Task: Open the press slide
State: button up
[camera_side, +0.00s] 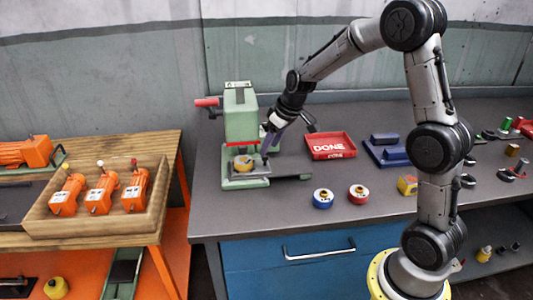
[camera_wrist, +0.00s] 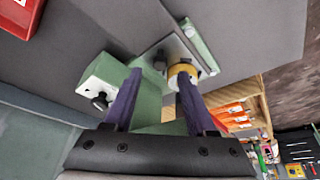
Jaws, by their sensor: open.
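The green press (camera_side: 240,115) stands at the left end of the dark bench, with a red lever end at its upper left. Its slide (camera_side: 249,183) is at the base, below the press head. A yellow ring-like part (camera_side: 243,164) sits there, and it also shows in the wrist view (camera_wrist: 182,70). My gripper (camera_side: 267,151) points down just right of the press head, close to the slide. In the wrist view its purple fingers (camera_wrist: 158,78) are apart. A small dark knob (camera_wrist: 160,62) shows between their tips. I cannot tell whether a finger touches the knob or yellow part.
A wooden box (camera_side: 150,222) of orange units is on the left table. The bench front is mostly clear.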

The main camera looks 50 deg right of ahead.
aim_at(266, 156)
jog(key=shift+x, duration=2.15)
grip_shut()
